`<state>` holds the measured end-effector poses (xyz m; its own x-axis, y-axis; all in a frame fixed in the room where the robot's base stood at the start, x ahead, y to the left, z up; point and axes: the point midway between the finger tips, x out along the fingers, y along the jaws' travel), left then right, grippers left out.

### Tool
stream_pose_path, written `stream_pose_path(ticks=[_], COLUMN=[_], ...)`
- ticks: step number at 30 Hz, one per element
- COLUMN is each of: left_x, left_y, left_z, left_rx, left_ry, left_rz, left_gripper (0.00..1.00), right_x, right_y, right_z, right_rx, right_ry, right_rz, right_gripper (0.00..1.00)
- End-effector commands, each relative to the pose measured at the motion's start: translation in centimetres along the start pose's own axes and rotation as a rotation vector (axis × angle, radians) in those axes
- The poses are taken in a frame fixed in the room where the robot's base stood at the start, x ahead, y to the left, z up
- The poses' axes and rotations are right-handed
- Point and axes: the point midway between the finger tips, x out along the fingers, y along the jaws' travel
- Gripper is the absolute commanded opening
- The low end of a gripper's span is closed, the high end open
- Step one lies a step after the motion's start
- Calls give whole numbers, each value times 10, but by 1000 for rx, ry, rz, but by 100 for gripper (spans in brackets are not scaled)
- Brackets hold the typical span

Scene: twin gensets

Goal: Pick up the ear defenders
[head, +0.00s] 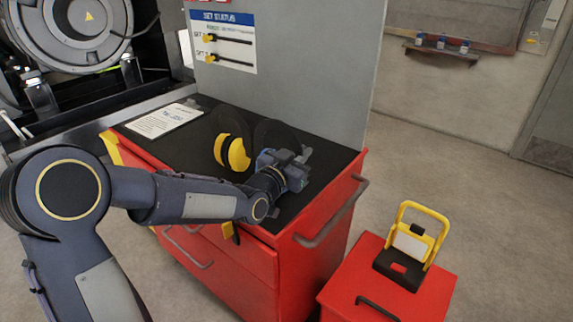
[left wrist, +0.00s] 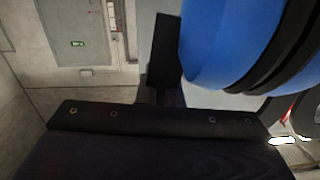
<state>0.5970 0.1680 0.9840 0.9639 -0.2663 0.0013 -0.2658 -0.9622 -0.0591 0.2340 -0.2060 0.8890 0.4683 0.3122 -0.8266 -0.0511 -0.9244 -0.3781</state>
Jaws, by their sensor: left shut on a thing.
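A blue ear defender cup (head: 266,158) with a dark band shows at the far side of my left gripper (head: 288,168), above the black top of the red cabinet (head: 325,163). My left gripper is shut on these blue ear defenders and hides much of them. In the left wrist view the blue cup (left wrist: 225,45) with its black ring fills the upper right, beside a dark finger. I cannot tell whether they are clear of the top. Yellow ear defenders (head: 238,154) with a dark band stand just left of them. My right gripper is not in view.
A printed sheet (head: 165,120) lies on the cabinet top at the left. A grey panel with a status board (head: 222,42) rises behind. A handle (head: 335,215) sticks out at the cabinet's right side. A red box (head: 385,285) with a yellow frame (head: 440,218) stands at the right.

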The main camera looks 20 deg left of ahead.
Motion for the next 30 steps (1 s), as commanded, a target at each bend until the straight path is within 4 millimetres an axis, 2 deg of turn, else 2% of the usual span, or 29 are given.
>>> stream_pose_path(ticks=[5, 11, 14, 19, 24, 30], left_x=[0, 0, -13, -37, -66, -89], left_y=[0, -2, 11, 32, 62, 83], left_z=[-8, -36, -55, -98, -118, -133], left_rx=[2, 2, 2, 1, 0, 1], left_ry=[4, 7, 8, 9, 4, 2], left_rz=[0, 0, 3, 4, 6, 3], left_gripper=[0, 0, 0, 0, 0, 0], right_x=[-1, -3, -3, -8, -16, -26], right_y=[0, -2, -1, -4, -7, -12], right_z=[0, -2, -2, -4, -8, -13], right_rx=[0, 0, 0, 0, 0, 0], right_ry=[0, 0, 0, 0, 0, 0], right_rz=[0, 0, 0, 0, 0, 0], right_gripper=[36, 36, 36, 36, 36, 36])
